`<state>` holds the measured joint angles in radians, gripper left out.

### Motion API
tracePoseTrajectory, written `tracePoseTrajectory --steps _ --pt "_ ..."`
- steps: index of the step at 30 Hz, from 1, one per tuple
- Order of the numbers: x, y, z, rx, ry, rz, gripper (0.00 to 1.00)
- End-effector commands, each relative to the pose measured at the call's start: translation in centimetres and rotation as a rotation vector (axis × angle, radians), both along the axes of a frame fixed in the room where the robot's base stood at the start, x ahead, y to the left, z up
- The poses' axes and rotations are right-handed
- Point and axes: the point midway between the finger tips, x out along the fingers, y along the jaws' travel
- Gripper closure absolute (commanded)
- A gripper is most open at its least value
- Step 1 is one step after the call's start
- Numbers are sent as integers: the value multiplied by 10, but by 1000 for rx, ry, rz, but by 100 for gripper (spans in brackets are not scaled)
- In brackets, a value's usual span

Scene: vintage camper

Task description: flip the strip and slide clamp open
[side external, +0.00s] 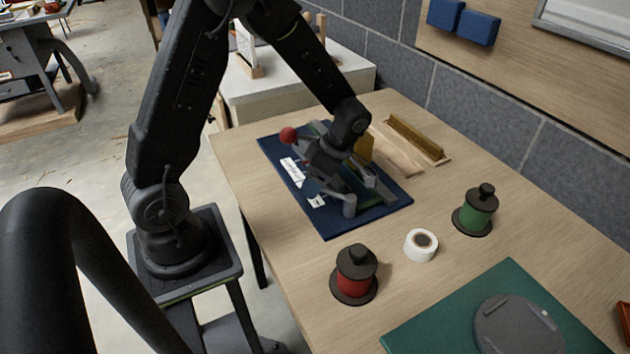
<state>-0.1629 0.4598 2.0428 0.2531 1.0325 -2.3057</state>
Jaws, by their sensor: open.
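The clamp device (383,190) lies on a dark blue board (325,222) on the wooden table. It has grey bars and a green strip, and a red ball knob (288,135) stands at its far left end. White labels (293,170) lie along the board's left side. My gripper (352,192) is low over the middle of the device with its fingers spread. The gripper and wrist hide much of the strip and clamp. I cannot tell whether a finger touches any part.
A red spool (354,285), a white tape roll (421,244) and a green spool (477,210) stand nearer the camera. A wooden tray (410,140) lies behind the board. A green mat (480,290) holds a grey disc (517,325). Bare table lies around the spools.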

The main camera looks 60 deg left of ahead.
Motion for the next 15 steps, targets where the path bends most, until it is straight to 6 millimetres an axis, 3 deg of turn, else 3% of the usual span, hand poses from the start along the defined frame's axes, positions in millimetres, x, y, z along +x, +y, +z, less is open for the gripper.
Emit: tracePoseTrajectory --steps 9,15 --pt "-1 0 -2 0 1 -1 38" --pt "-1 0 -2 0 1 -1 57"
